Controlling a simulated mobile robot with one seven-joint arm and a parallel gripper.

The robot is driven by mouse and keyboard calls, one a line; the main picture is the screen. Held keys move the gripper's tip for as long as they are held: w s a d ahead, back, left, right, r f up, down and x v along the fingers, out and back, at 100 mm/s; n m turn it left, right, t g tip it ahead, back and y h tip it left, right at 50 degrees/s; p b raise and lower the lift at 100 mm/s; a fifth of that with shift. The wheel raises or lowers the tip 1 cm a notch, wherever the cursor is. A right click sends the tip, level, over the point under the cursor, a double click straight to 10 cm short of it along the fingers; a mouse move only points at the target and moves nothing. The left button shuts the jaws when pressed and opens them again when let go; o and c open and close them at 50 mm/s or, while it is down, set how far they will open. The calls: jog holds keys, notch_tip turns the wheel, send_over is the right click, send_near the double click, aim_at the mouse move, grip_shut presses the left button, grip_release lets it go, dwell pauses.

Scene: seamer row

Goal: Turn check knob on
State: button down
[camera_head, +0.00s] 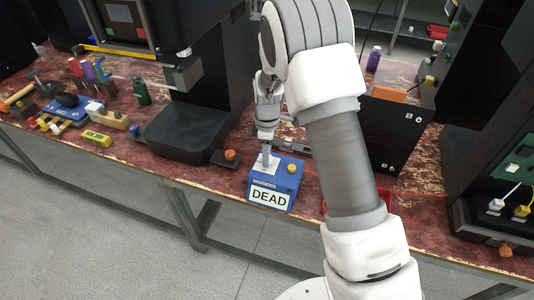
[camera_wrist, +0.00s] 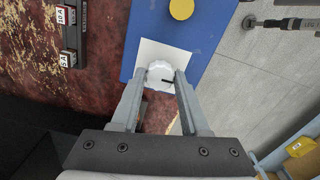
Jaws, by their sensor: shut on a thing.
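The blue check box (camera_head: 275,186) stands at the front edge of the bench, and its white front panel (camera_head: 269,197) reads DEAD. On its top are a yellow button (camera_head: 292,168) and a white plate (camera_wrist: 148,52) with a round white knob (camera_wrist: 160,73). The knob has a short dark mark toward the right in the wrist view. My gripper (camera_wrist: 160,82) points down from above, its two fingers shut on the knob from both sides. In the head view my gripper (camera_head: 267,158) hides the knob.
A black machine (camera_head: 190,130) with an orange knob (camera_head: 231,155) stands left of the box. A black cabinet (camera_head: 392,132) stands to the right, partly behind my arm. Tools and blocks lie at the far left. Fuse blocks (camera_wrist: 70,35) marked 10A and 5A are near the box.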

jog(key=shift+m, duration=0.4)
jog(key=m, duration=0.3)
jog(key=shift+m, duration=0.4)
jog(key=m, duration=0.4)
jog(key=shift+b, duration=0.4)
jog(key=m, duration=0.9)
jog(key=shift+m, duration=0.3)
jog(key=shift+c, duration=2.1)
grip_release()
